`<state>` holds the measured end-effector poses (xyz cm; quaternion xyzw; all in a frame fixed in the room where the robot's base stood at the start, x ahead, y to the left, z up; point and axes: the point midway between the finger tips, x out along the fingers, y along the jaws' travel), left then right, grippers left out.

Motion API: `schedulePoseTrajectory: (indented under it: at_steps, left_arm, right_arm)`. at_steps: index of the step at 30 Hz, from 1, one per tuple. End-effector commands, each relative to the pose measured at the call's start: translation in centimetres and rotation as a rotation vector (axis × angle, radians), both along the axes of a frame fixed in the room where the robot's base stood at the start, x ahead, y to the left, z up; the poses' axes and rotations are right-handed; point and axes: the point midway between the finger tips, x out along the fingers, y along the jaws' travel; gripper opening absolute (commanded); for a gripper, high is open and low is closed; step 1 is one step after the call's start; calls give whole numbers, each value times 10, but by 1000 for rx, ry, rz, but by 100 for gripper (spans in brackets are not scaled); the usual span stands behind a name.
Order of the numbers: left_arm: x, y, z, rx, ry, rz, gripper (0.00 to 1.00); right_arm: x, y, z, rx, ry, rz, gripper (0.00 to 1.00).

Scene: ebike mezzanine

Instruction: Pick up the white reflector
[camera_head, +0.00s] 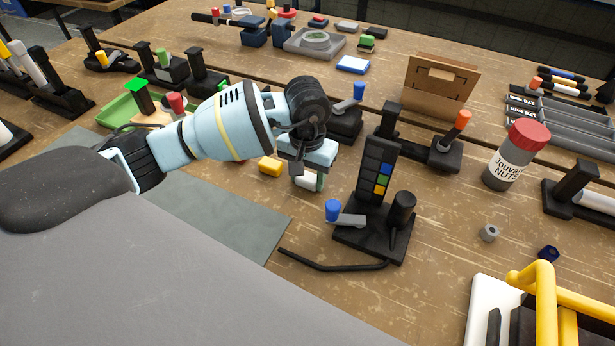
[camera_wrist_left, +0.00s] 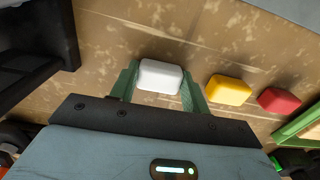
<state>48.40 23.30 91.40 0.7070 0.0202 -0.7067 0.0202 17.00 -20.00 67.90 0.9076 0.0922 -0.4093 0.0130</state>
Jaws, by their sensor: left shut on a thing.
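The white reflector (camera_wrist_left: 160,76) is a small rounded white block between the two green fingers of my left gripper (camera_wrist_left: 157,88) in the left wrist view. In the head view the white reflector (camera_head: 306,182) shows under my left gripper (camera_head: 309,180), low over the wooden table. The fingers are shut on it from both sides. I cannot tell whether it still touches the table. My right gripper is not in view.
A yellow block (camera_head: 270,166) lies just left of the gripper, with a red block (camera_wrist_left: 279,100) beyond it. A black stand with coloured squares (camera_head: 376,190) stands close on the right. A jar with a red lid (camera_head: 515,155) is farther right.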

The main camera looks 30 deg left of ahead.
Motion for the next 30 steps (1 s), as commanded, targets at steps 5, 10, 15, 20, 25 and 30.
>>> schedulePoseTrajectory:
  at_steps: [5, 10, 15, 20, 25, 30]
  left_arm:
    - [0, 0, 5, -1, -1, -1, 24]
    - [1, 0, 22, 0, -2, 0, 24]
    - [-16, 7, 35, 3, 1, 0, 24]
    - [-47, 18, 38, 3, 2, -1, 24]
    - [-83, 31, 41, 4, 3, 0, 24]
    - [-114, 43, 44, 3, 4, 0, 24]
  right_arm:
    - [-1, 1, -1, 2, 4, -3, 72]
    - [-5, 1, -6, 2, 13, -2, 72]
    - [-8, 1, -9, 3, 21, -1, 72]
    - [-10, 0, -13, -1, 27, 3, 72]
    - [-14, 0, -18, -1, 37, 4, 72]
    - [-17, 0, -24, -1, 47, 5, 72]
